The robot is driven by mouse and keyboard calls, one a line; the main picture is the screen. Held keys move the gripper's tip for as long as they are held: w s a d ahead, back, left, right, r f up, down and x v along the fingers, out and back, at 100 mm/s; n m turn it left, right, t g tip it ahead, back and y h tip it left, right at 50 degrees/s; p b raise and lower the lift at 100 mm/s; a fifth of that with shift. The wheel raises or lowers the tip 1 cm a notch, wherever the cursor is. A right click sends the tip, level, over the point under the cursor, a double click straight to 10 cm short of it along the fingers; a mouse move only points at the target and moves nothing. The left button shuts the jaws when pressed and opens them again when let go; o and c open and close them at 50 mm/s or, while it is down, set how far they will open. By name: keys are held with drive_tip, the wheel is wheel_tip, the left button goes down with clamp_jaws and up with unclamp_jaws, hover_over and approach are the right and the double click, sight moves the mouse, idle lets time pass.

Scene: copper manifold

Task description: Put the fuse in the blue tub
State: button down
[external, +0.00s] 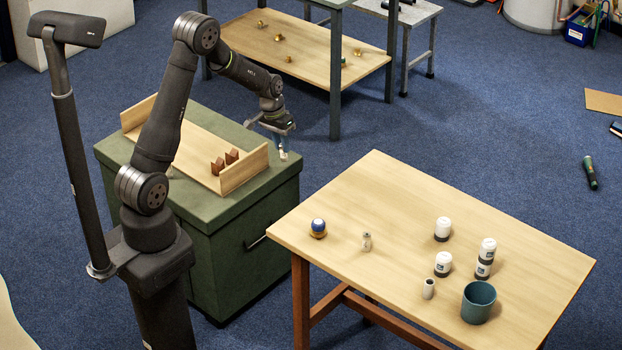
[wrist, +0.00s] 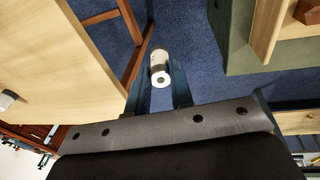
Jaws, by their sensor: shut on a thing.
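My gripper (external: 281,143) is shut on a fuse (external: 283,155), a small white cylinder with a metal end cap. In the wrist view the fuse (wrist: 160,66) sits between my two blue fingertips (wrist: 160,78), its capped end facing the camera. My gripper holds it in the air near the green cabinet's right edge; the wrist view shows carpet behind it. The blue tub (external: 479,302), a teal round open cup, stands upright at the near right of the wooden table, well apart from my gripper. Its inner bottom is hidden.
The wooden table (external: 400,200) carries several white-and-dark cylinders (external: 443,264), two stacked, beside the tub. A white cylinder (external: 428,288), a silver one (external: 367,241) and a blue-white ball (external: 318,225) stand left of it. A wooden tray (external: 243,172) with brown blocks sits on the cabinet (external: 250,215).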

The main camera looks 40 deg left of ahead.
drive_tip(key=s+a+f+n+y, duration=0.1)
drive_tip(key=s+a+f, duration=0.1)
drive_tip(key=a, duration=0.5)
drive_tip(key=s+a+f+n, duration=0.1)
drive_tip(key=s+a+f, duration=0.2)
drive_tip(key=a, duration=0.4)
drive_tip(key=n+y, duration=0.1)
drive_tip(key=n, duration=0.1)
hover_over(182, 183)
wheel_tip(182, 183, down, 11)
drive_tip(key=shift+f, duration=1.85)
drive_tip(key=shift+f, duration=0.15)
drive_tip(key=c, duration=1.3)
unclamp_jaws()
drive_tip(key=shift+o, duration=0.2)
